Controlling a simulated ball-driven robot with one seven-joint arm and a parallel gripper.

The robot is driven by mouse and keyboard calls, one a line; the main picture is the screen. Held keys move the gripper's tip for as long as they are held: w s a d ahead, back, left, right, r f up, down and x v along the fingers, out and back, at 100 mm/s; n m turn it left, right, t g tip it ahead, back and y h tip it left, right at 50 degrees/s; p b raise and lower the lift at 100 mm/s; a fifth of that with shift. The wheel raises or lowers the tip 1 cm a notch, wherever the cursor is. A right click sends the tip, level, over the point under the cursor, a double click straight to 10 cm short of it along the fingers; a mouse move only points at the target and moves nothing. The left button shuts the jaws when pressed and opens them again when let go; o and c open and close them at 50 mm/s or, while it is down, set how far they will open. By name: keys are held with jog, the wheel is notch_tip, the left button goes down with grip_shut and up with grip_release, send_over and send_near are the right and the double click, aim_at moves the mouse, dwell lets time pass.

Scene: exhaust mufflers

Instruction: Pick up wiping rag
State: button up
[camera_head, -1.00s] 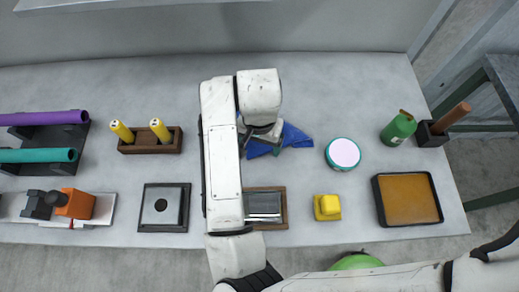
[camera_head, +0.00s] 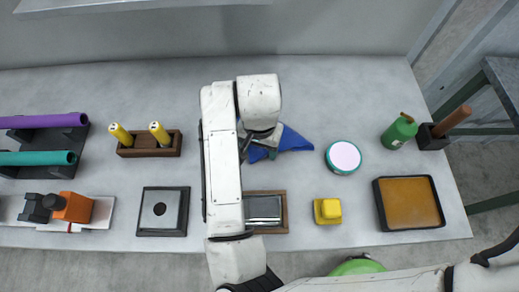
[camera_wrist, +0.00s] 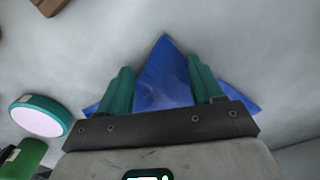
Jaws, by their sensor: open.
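The wiping rag is a blue cloth (camera_head: 293,140) lying on the grey table, partly hidden under my arm in the head view. In the wrist view the rag (camera_wrist: 163,75) rises to a peak between my two teal fingers and spreads out to both sides behind them. My gripper (camera_wrist: 160,85) is open, with its fingers on either side of the rag's middle. In the head view the fingers are mostly hidden by my wrist. I cannot tell whether the fingers touch the cloth.
A round teal-rimmed tin (camera_head: 343,157) stands right of the rag. A wooden block with yellow handles (camera_head: 150,146) is to the left. A framed grey block (camera_head: 264,208), a yellow block (camera_head: 327,210), an orange tray (camera_head: 408,202) and a green bottle (camera_head: 399,131) also stand on the table.

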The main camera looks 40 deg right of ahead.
jog(key=c, duration=1)
grip_shut()
notch_tip(320, 180, up, 12)
jog(key=p, duration=0.9)
jog(key=shift+r, duration=0.1)
notch_tip(320, 180, up, 9)
